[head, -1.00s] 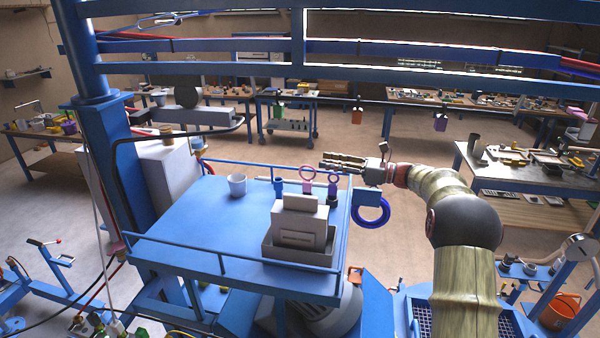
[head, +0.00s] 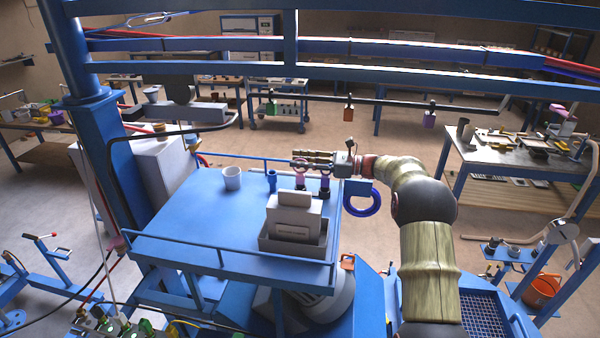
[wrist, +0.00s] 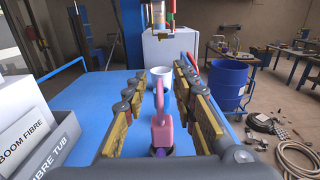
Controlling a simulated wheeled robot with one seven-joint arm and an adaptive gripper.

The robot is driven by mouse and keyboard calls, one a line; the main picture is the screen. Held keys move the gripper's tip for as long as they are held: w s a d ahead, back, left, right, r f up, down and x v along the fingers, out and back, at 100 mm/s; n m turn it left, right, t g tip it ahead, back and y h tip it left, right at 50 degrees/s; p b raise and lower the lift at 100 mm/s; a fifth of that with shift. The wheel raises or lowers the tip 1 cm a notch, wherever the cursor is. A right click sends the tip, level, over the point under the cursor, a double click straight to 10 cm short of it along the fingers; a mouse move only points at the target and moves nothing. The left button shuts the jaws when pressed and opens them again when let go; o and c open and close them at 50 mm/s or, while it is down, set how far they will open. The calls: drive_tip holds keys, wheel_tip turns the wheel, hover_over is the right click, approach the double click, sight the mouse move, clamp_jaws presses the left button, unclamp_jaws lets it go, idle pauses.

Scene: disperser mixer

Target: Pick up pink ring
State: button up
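My gripper (head: 298,159) is open and level in the head view, its fingers reaching left over the blue platform (head: 190,225). The pink ring (head: 299,174) stands upright on the platform, just below the fingers in that view. In the wrist view the pink ring (wrist: 162,122) shows nearly edge-on, between the two spread fingers of my gripper (wrist: 160,85). A gap shows on both sides of it. A second, purple-pink ring piece (head: 325,180) stands to its right; a purple part (wrist: 158,152) shows near the palm in the wrist view. The lower parts are partly hidden.
A white cup (head: 232,178) and a blue peg (head: 272,180) stand left of the rings. A grey tub (head: 295,245) with labelled boxes sits in front. The platform's left half is mostly clear.

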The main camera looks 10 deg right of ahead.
drive_tip(key=shift+d, duration=0.1)
drive_tip(key=c, duration=0.4)
clamp_jaws()
idle(0.4)
